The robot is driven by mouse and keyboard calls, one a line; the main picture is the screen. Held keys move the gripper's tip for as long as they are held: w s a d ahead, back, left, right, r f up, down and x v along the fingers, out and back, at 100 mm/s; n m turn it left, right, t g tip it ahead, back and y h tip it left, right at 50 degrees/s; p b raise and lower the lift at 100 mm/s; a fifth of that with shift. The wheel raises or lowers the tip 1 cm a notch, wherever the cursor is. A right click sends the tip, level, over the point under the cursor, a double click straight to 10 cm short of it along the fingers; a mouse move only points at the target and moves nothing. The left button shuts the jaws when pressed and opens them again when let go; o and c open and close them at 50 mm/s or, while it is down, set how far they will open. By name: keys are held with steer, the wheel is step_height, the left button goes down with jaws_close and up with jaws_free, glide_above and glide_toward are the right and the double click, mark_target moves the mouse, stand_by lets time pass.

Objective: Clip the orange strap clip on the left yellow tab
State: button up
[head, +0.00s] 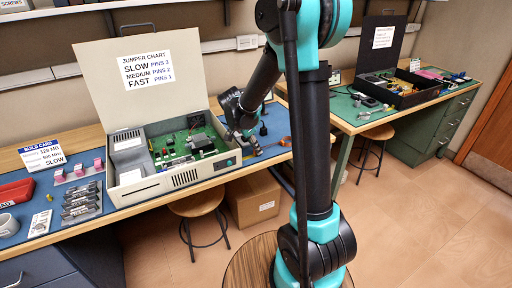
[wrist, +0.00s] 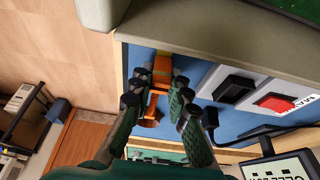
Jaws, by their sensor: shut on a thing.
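The orange strap clip (wrist: 161,68) shows between the two fingers of my gripper (wrist: 158,88) in the wrist view. The fingers are shut on it, and they hide part of it. A second orange patch (wrist: 150,122) shows lower between the fingers; I cannot tell if it is part of the same clip. In the head view my gripper (head: 254,147) is at the right end of the open computer case, over the blue mat. An orange-brown thing (head: 286,142) lies on the mat to its right.
The beige computer case (head: 165,186) stands open, its lid upright. In the wrist view its edge (wrist: 215,45) runs close above the fingers. A black switch (wrist: 235,87) and a red switch (wrist: 274,102) sit to the right. Another bench (head: 440,97) stands at the right.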

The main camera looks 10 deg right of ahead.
steer(key=shift+f, duration=0.2)
steer(key=o, duration=0.9)
steer(key=shift+c, duration=0.2)
steer(key=o, duration=0.3)
steer(key=shift+r, duration=0.65)
stand_by(0.5)
steer(key=shift+r, duration=2.95)
